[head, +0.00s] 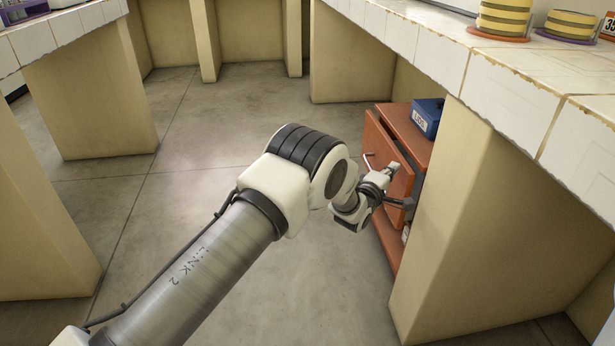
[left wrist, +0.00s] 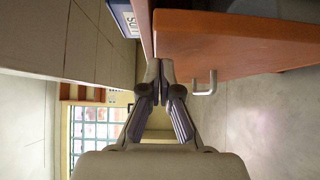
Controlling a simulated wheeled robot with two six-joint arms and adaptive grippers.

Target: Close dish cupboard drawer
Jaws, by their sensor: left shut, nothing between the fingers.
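The dish cupboard (head: 421,149) is an orange-red cabinet under the right counter. Its orange front panel (head: 384,150) stands out from the cabinet body, with a gap between them, so it is at least partly open. A metal handle (head: 369,161) sits on the panel's outer face; the handle (left wrist: 205,83) and panel (left wrist: 225,48) also show in the left wrist view. My left gripper (head: 407,203) is at the panel's near edge. In the left wrist view its fingertips (left wrist: 153,76) are together and empty, by the panel's edge and beside the handle. Contact cannot be told. My right gripper is not in view.
A blue box (head: 427,117) stands on the cupboard top. The tiled counter (head: 500,75) overhangs the cupboard, and a beige support wall (head: 470,220) stands close on its near side. The floor (head: 215,130) left of the cupboard is clear.

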